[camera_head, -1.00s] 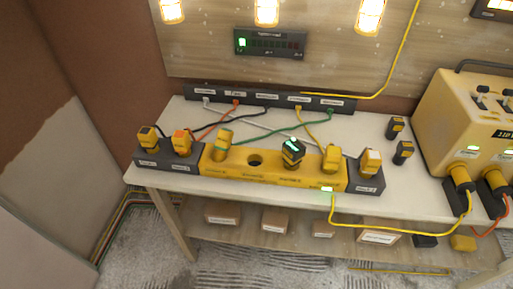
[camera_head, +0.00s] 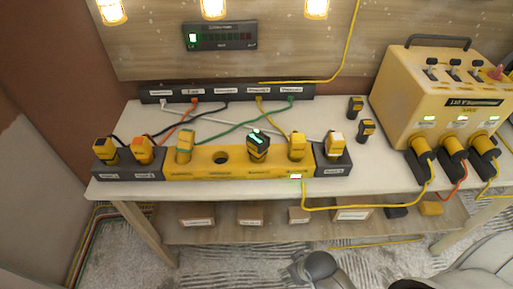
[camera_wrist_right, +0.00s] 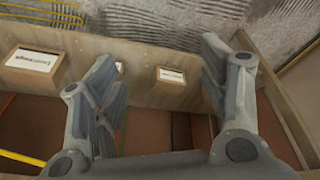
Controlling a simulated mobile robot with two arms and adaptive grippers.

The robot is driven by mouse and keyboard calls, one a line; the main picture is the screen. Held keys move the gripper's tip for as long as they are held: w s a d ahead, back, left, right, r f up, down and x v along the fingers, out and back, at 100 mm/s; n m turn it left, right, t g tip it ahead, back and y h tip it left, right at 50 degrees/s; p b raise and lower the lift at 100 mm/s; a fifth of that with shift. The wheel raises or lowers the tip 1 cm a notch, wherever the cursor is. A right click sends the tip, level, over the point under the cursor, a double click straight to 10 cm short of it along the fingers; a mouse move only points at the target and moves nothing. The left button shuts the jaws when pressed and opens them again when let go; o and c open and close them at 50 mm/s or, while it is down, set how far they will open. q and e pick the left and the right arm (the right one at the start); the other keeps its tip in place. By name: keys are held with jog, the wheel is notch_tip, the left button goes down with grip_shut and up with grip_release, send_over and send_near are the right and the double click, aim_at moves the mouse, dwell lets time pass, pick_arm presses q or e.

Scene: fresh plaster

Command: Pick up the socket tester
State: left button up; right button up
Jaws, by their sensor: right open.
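The socket tester appears to be the dark block with a green-lit top (camera_head: 258,145). It stands upright in the yellow socket strip (camera_head: 190,172) on the white bench, right of an empty round socket. Yellow plugs stand on both sides of it, at left (camera_head: 185,146) and at right (camera_head: 297,146). My right gripper (camera_head: 308,268) is low at the bottom of the head view, in front of the bench and well apart from the tester. In the right wrist view my right gripper (camera_wrist_right: 158,58) has its fingers spread with nothing between them. My left gripper is out of view.
A yellow supply box (camera_head: 440,100) with plugged cables stands at the right. Cables run behind the strip to a labelled rail (camera_head: 225,93). Cartons (camera_head: 197,215) sit on the lower shelf (camera_head: 275,233).

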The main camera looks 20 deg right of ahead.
jog(key=w+r+n+t+y, duration=0.1)
jog(key=w+r+t+y, duration=0.15)
jog(key=w+r, duration=0.8)
jog(key=w+r+n+t+y, duration=0.15)
jog(key=w+r+t, duration=0.4)
jog(key=r, duration=0.85)
jog(key=w+r+n+t+y, duration=0.1)
jog(key=w+r+t+y, duration=0.15)
jog(key=w+r, duration=0.95)
send_near(249, 134)
jog(key=w, duration=0.2)
jog(key=w+f+g, duration=0.1)
jog(key=shift+w+a+p, duration=0.25)
jog(key=shift+w+p, duration=0.05)
jog(key=shift+w, duration=0.1)
jog(key=shift+w+a+f, duration=0.1)
jog(key=shift+w+f, duration=0.1)
jog(key=shift+f, duration=0.15)
jog(key=shift+p+x, duration=0.65)
jog(key=shift+x, duration=2.95)
jog(key=c, duration=1.3)
